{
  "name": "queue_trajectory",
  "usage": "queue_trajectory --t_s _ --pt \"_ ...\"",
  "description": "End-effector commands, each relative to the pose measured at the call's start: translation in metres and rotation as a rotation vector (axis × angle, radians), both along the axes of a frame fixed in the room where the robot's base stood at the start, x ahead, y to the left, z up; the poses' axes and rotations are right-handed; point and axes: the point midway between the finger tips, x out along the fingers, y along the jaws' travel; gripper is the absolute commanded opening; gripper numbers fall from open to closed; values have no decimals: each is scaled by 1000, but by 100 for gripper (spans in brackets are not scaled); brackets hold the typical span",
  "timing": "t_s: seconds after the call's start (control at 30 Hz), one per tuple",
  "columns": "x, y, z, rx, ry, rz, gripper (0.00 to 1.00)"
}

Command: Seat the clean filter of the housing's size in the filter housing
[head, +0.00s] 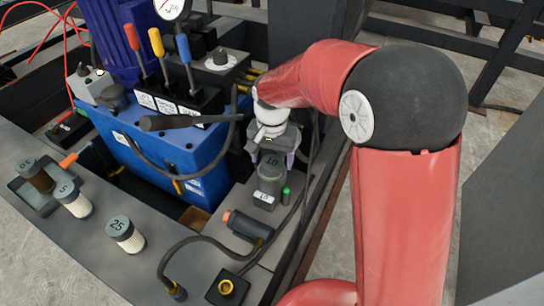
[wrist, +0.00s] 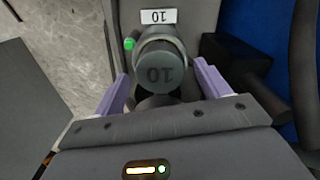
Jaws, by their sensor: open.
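In the wrist view the cap (wrist: 160,69) lies between the fingers, in line with the housing rim (wrist: 163,42). I cannot tell how deep the filter sits. My gripper (wrist: 161,78) is open, its purple fingers on either side of the cap with gaps; it also shows in the head view (head: 272,156). Two clean white filters, marked 5 (head: 75,202) and 25 (head: 127,237), stand on the bench.
A brownish filter (head: 36,178) stands in a dark tray at far left. A blue tank (head: 180,165) with levers and a gauge stands behind. A green knob (head: 286,195) is right beside the housing. A dark orange-ended cylinder (head: 247,228) and hoses lie in front.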

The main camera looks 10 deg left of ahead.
Motion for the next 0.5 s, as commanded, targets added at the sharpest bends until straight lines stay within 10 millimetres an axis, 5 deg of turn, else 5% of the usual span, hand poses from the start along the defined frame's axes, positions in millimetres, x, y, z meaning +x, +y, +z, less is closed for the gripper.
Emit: queue_trajectory --t_s 0.5 --pt "0 0 94 2 -2 0 75"
